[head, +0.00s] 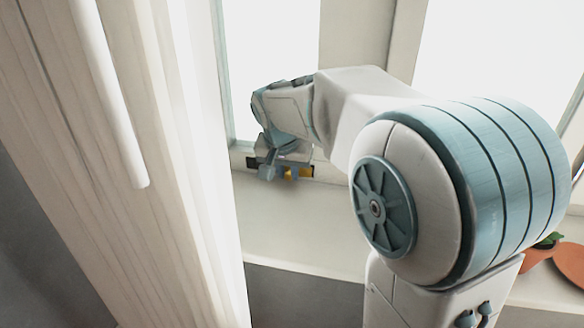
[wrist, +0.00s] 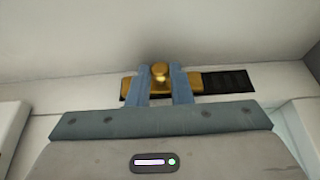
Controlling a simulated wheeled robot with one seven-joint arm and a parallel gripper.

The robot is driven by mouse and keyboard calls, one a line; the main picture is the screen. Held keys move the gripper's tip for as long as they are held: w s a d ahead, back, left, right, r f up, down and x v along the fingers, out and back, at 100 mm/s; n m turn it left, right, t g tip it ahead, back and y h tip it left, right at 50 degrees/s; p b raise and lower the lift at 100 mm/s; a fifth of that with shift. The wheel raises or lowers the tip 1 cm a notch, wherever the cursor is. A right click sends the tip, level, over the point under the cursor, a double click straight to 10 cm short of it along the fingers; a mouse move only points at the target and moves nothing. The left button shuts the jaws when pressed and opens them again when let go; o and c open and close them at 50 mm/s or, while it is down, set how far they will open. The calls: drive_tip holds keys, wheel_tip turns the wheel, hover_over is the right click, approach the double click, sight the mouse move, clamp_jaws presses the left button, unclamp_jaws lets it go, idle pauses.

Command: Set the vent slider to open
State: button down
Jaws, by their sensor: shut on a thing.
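The vent slider is a brass plate (wrist: 130,87) with a round brass knob (wrist: 160,71), set in a pale strip in the wrist view. A dark slotted vent grille (wrist: 228,81) shows bare to the right of the plate. My gripper (wrist: 161,77) has one finger on each side of the knob and is shut on it. In the head view my gripper (head: 270,168) is at the low strip under the window, with part of the brass plate (head: 300,172) showing to its right. The fingers hide part of the plate.
A pale sill (head: 300,225) runs below the vent. A large white curtain (head: 150,170) hangs close on the left of my arm. Orange-brown pottery with a green leaf shape (head: 555,257) is at the right edge. The sill's left part looks clear.

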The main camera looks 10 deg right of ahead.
drive_tip(key=shift+d, duration=0.2)
drive_tip(key=c, duration=1.3)
unclamp_jaws()
drive_tip(key=shift+d, duration=0.1)
drive_tip(key=shift+s+r, duration=0.1)
drive_tip(key=shift+r, duration=0.05)
drive_tip(key=p+v, duration=0.3)
drive_tip(key=v, duration=1)
drive_tip(key=shift+r, duration=0.25)
